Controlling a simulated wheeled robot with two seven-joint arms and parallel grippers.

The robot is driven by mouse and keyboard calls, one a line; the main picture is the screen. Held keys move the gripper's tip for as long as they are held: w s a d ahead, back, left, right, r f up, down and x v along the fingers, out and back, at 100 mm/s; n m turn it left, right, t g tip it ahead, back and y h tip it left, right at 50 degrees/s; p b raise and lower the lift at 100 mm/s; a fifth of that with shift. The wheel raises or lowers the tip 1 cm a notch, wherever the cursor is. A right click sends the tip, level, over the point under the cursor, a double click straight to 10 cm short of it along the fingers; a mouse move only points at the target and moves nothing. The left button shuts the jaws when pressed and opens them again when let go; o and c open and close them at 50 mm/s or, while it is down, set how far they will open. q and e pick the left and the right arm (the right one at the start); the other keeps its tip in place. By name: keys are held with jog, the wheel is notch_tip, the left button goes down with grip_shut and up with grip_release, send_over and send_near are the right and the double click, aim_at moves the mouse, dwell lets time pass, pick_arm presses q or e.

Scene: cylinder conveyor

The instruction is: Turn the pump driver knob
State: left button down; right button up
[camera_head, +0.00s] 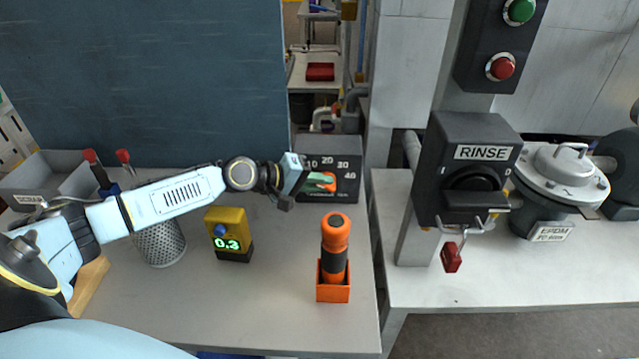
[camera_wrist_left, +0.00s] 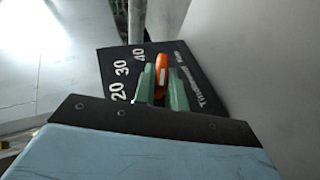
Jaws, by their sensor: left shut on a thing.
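The pump driver is a dark box (camera_head: 345,182) with a white number scale, standing at the back right of the table. Its orange knob (camera_head: 329,181) is on the front face, partly hidden by my gripper. The knob also shows in the left wrist view (camera_wrist_left: 162,70), between the green fingers, with the numbers 20, 30 and 40 beside it. My left gripper (camera_head: 318,182) reaches in from the left and is shut on the knob. In the left wrist view its fingers (camera_wrist_left: 162,88) stand on both sides of the knob. My right gripper is not in view.
An orange and black tool (camera_head: 335,245) stands upright in an orange holder in front of the box. A yellow meter (camera_head: 229,233) reads 0.3. A mesh cup (camera_head: 160,243) stands below my left arm. A RINSE switch box (camera_head: 468,165) stands to the right.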

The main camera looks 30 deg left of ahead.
pick_arm(q)
jog(key=c, duration=1.4)
grip_release()
jog(key=shift+c, duration=0.2)
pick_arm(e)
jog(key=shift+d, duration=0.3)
pick_arm(q)
jog(key=shift+s+a+r, duration=0.2)
jog(key=shift+s+a, duration=0.15)
jog(key=shift+s, duration=0.1)
jog(key=p+v, duration=0.1)
jog(key=v, duration=1.1)
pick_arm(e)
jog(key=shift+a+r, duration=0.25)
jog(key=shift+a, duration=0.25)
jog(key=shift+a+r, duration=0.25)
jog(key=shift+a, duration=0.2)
pick_arm(q)
jog(key=shift+r, duration=0.15)
